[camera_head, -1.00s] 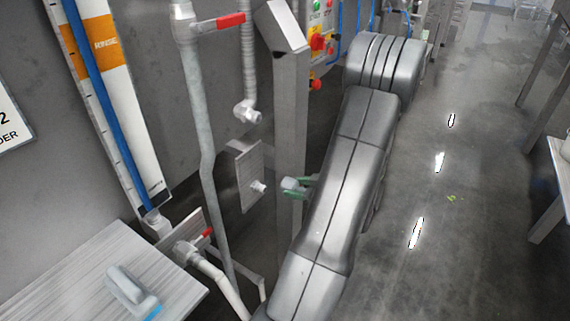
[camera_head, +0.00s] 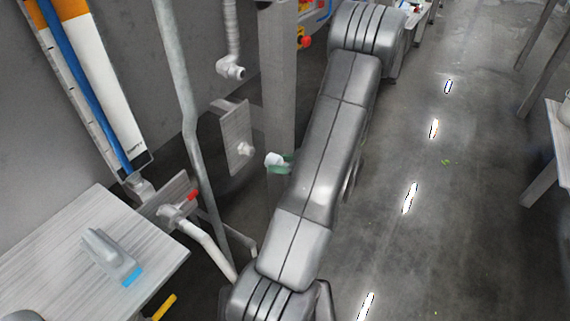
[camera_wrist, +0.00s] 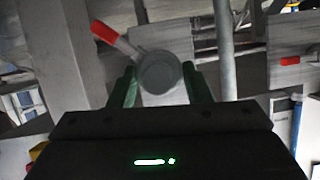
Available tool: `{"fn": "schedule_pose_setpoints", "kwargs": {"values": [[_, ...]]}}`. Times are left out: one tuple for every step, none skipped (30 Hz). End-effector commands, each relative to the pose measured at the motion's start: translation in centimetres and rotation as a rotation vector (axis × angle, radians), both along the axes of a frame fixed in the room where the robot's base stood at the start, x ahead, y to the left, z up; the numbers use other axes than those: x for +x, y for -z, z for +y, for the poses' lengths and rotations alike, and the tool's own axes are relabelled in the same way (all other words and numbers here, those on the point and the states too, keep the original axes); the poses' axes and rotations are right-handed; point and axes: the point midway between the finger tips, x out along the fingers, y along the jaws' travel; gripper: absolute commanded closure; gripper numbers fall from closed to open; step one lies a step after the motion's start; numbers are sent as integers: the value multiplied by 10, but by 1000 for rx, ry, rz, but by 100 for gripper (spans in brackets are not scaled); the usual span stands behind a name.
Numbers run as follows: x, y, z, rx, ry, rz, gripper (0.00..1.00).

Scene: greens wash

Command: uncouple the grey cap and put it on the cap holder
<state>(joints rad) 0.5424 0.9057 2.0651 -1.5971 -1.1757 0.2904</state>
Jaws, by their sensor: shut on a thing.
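The round grey cap (camera_wrist: 158,72) sits between the green fingers of my gripper (camera_wrist: 161,90) in the wrist view, its flat face toward the camera. In the head view my gripper (camera_head: 279,163) holds the pale cap (camera_head: 271,160) in the air beside the grey post. A grey plate (camera_head: 235,130) with a short pale stub, perhaps the cap holder, stands just left of the cap in the picture, with a visible gap. A pipe valve with a red lever (camera_head: 193,194) is further left and nearer. In the wrist view a red lever (camera_wrist: 104,32) shows behind the cap, which hides what lies directly behind it.
A vertical pipe (camera_head: 180,90) and an upright post (camera_head: 278,70) stand close to the gripper. A metal table (camera_head: 60,240) at left bears a grey and blue tool (camera_head: 112,257). Open floor (camera_head: 470,200) lies at the right.

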Motion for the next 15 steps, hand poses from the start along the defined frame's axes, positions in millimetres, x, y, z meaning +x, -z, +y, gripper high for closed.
{"fn": "schedule_pose_setpoints", "kwargs": {"values": [[3, 0, 4, 0, -2, -2, 83], [4, 0, 6, 0, -3, -2, 83], [6, 0, 9, -1, -3, -2, 83], [7, 0, 11, 0, -3, -2, 83], [9, 0, 13, 0, -2, -2, 83], [11, 0, 15, 0, -3, -2, 83], [12, 0, 17, 0, -3, -2, 83], [13, 0, 19, 0, -3, -2, 83], [16, 0, 22, -1, -2, -2, 83], [17, 0, 24, -1, -2, -2, 83], [18, 0, 25, -2, -2, -3, 83], [20, 0, 28, -2, -2, -3, 83], [22, 0, 30, -1, -2, -2, 83], [23, 0, 32, -1, -2, -2, 83], [25, 0, 34, -1, -2, -2, 83]]}}
